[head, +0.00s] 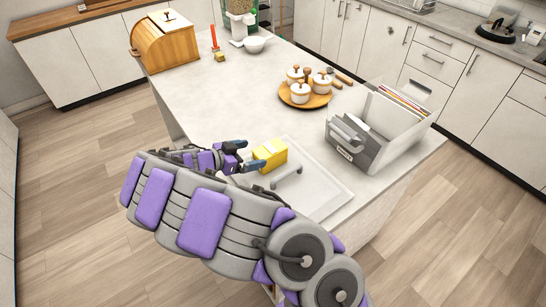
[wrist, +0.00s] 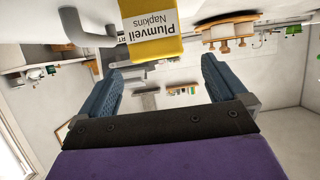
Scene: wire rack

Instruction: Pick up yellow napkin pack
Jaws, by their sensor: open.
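The yellow napkin pack (head: 270,154) stands at the left end of a clear tray with a grey handle, on the island counter. In the wrist view the pack (wrist: 151,28) shows at the top centre, upside down, with the words "Plumveil Napkins" on a white label. My gripper (head: 248,155) is just left of the pack in the head view. In the wrist view its two blue fingers (wrist: 160,85) are spread wide with nothing between them. The pack appears beyond the fingertips, and I cannot tell whether either finger touches it.
The clear tray (head: 325,195) has a grey handle (head: 287,176) close to the pack. A file box (head: 385,125) stands to the right. A round wooden tray (head: 305,98) with white jars sits behind. The counter's middle is clear.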

